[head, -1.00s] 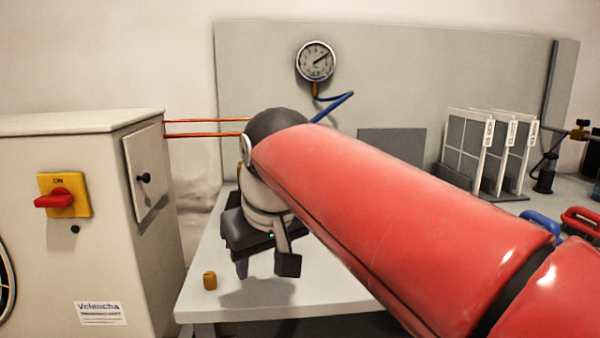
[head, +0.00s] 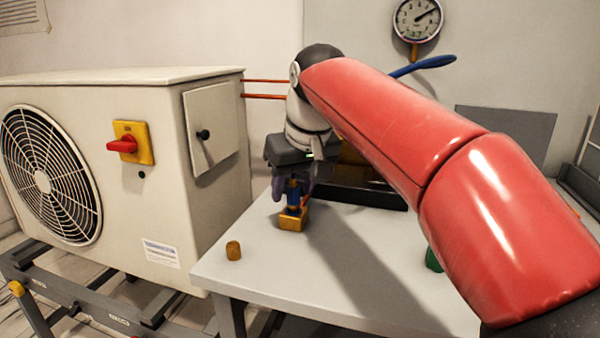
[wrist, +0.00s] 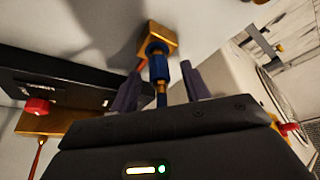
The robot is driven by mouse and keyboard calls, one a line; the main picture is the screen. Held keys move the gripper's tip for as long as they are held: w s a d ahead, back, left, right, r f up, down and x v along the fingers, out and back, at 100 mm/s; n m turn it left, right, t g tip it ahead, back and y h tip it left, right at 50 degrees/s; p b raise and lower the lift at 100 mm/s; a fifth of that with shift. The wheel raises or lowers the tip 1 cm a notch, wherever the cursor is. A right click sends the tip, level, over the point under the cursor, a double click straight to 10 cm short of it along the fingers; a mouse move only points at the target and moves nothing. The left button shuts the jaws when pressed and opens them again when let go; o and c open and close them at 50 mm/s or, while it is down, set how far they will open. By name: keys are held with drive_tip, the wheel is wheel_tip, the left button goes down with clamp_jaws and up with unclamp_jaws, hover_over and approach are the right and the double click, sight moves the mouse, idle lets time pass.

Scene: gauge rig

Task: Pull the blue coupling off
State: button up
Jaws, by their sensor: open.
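The blue coupling (head: 292,190) sits upright on a brass block (head: 292,221) on the table. In the wrist view the blue coupling (wrist: 159,68) shows between my two purple fingers, with the brass block (wrist: 162,37) beyond it. My gripper (head: 291,196) points down with its fingers on either side of the coupling. In the wrist view my gripper (wrist: 161,76) is open, with a visible gap between each finger and the coupling. A red hose or lever shows beside the coupling, partly hidden by a finger.
A small brass cap (head: 233,250) stands on the grey table (head: 262,272), left of the block. A dark case (head: 375,193) lies behind my gripper. The white fan unit (head: 160,95) stands close on the left. A pressure gauge (head: 417,18) hangs on the back panel.

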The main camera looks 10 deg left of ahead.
drive_tip(key=shift+w+a+f, duration=0.15)
drive_tip(key=shift+w+f, duration=0.05)
drive_tip(key=shift+f, duration=0.45)
clamp_jaws()
